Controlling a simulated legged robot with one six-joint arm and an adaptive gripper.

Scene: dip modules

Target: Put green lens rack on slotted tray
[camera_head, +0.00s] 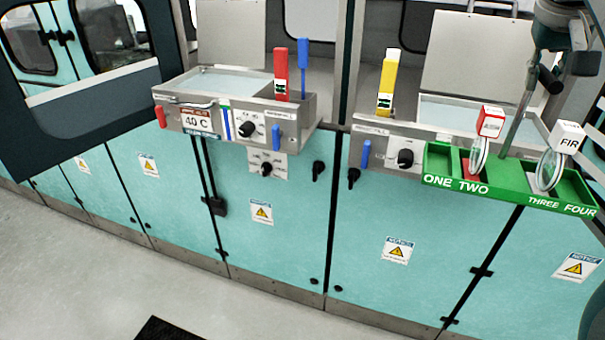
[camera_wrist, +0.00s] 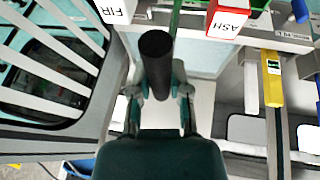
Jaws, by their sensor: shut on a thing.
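The green lens rack (camera_head: 437,164) is a long green holder with compartments marked ONE, TWO, THREE and FOUR. It holds two round lenses with square tags, a red-and-white one (camera_head: 491,122) and a white one marked FIR (camera_head: 568,138). A grey post with a black handle (camera_head: 549,79) rises from it. My gripper (camera_head: 556,50) is shut on this handle at the upper right, and the rack hangs in front of the right-hand basin. In the wrist view the handle's round black end (camera_wrist: 156,48) sits between the fingers. I cannot surely pick out the slotted tray; white slats (camera_wrist: 45,62) show at the left there.
A basin unit with a 40 C label (camera_head: 198,122) stands to the left, with red and blue handles upright in it. A yellow handle (camera_head: 387,80) stands by the right basin (camera_head: 450,112). Teal cabinets (camera_head: 270,215) line the front; the grey floor before them is mostly clear.

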